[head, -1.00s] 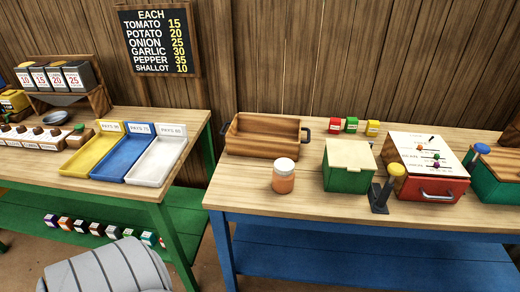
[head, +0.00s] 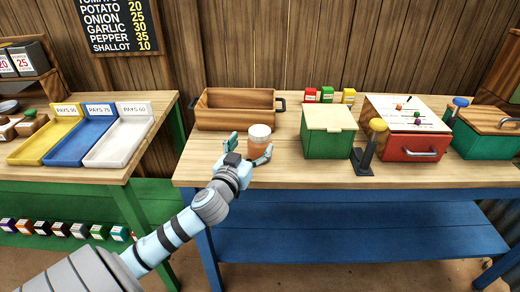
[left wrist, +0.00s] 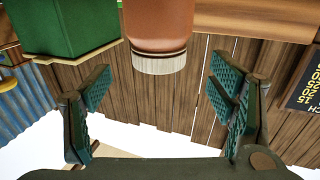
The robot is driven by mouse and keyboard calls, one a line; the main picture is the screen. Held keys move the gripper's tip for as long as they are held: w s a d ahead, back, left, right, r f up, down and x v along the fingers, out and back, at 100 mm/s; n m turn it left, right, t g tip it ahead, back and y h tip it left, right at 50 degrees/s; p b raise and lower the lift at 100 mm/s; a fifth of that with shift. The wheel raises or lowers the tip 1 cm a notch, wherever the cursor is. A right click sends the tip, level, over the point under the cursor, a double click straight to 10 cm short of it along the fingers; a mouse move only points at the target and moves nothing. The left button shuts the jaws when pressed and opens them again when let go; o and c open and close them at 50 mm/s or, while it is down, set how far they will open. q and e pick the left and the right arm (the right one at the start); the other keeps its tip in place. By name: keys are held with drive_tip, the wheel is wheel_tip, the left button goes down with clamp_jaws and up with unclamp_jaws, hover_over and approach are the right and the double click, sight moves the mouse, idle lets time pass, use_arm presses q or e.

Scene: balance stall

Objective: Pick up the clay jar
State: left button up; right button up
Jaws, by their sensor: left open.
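The clay jar (head: 259,143) is orange-brown with a pale lid and stands upright near the front edge of the wooden table. It also shows in the left wrist view (left wrist: 158,25), upside down, between and beyond the open fingers. My left gripper (head: 250,152) is open at the jar, with one finger to its left and one to its right. In the left wrist view the left gripper (left wrist: 158,95) shows a clear gap from each finger to the jar. My right gripper is not in view.
A wooden tray (head: 235,119) stands behind the jar. A green box (head: 327,145) stands to its right, then a red box (head: 405,148) and a post with a yellow knob (head: 367,150). Colored pay trays (head: 120,142) lie on the left table, across a gap.

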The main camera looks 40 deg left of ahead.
sight(257, 138)
use_arm(q)
drive_tip(key=x, duration=0.7)
drive_tip(key=shift+d, duration=0.1)
clamp_jaws()
